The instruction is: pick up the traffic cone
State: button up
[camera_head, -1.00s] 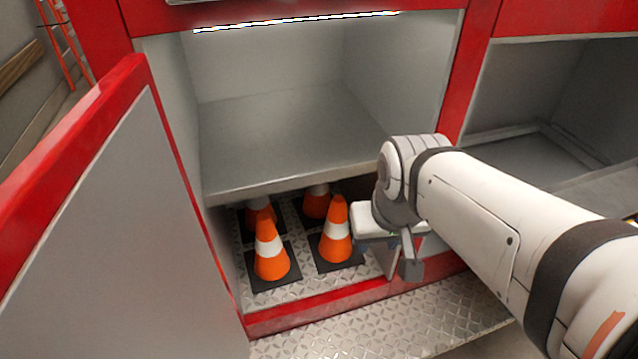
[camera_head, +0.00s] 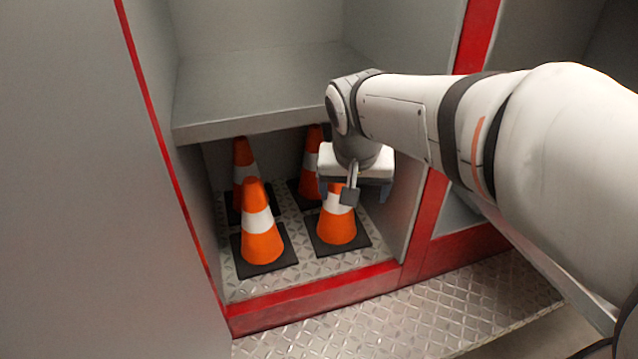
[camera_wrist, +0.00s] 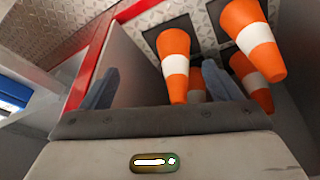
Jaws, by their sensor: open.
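Several orange and white traffic cones on black square bases stand upright on the metal floor of the lower compartment. In the head view the front right cone (camera_head: 337,227) has its top hidden behind my gripper (camera_head: 352,192). The front left cone (camera_head: 259,222) stands clear beside it. Two more cones stand behind, at back left (camera_head: 243,165) and back right (camera_head: 310,165). In the wrist view my gripper (camera_wrist: 160,90) has its fingers spread, with a cone (camera_wrist: 175,62) beyond and between them. Another cone (camera_wrist: 255,40) is at upper right. Nothing is held.
A grey shelf (camera_head: 250,122) lies just above the cones. The compartment's right wall and red post (camera_head: 425,225) are close to my arm. An open door panel (camera_head: 90,180) fills the left. A diamond-plate step (camera_head: 400,315) runs along the front.

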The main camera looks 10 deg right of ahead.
jog(key=w+a+f+m+b, duration=0.2)
jog(key=w+a+f+b, duration=0.1)
jog(key=w+f+b, duration=0.8)
jog(key=b, duration=0.3)
send_near(335, 197)
jog(key=shift+t+h, duration=0.3)
jog(key=shift+t, duration=0.1)
jog(key=x, duration=0.4)
jog(key=shift+s+a+f, duration=0.15)
jog(key=shift+s+f, duration=0.05)
jog(key=shift+f, duration=0.25)
jog(key=w, duration=0.1)
jog(key=w+d+b, duration=0.1)
jog(key=w, duration=0.1)
jog(key=w+d+f, duration=0.1)
jog(key=shift+w+b, duration=0.2)
jog(key=shift+b, duration=0.2)
grip_shut()
